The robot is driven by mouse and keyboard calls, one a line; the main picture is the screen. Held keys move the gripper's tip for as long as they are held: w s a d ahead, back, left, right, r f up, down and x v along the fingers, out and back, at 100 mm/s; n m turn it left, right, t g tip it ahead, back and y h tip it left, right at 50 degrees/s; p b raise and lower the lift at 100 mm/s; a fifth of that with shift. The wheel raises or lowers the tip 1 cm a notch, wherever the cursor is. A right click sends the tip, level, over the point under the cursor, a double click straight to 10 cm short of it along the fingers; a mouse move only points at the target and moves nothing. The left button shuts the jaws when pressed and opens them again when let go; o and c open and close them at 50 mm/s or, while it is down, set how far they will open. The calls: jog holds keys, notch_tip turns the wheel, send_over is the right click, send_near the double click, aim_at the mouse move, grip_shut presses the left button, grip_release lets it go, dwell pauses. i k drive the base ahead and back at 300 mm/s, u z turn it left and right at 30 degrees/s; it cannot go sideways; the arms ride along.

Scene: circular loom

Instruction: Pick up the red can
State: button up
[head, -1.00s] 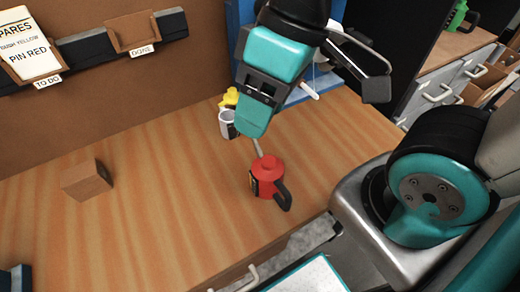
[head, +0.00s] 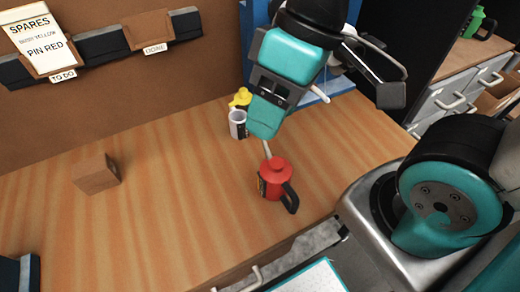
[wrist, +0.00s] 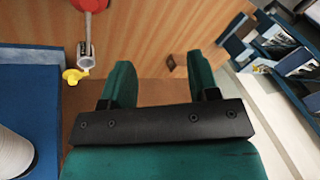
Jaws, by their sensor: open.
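The red can (head: 271,183) stands upright on the wooden table, with a black handle on its right and a thin grey spout pointing up and back. Part of it shows at the top edge of the wrist view (wrist: 91,4). My gripper (head: 266,117) hangs in the air above and behind the can in the head view, apart from it. In the wrist view my gripper's two green fingers (wrist: 160,80) are spread with nothing between them. The can lies left of and beyond them there.
A brown wooden block (head: 96,173) sits on the left. The table (head: 180,210) between block and can is clear. A corkboard wall (head: 120,85) rises behind.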

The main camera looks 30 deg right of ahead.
aim_at(274, 177)
jog(key=k, duration=1)
jog(key=u, duration=2.25)
jog(key=i, duration=1.5)
jog(key=z, duration=2.4)
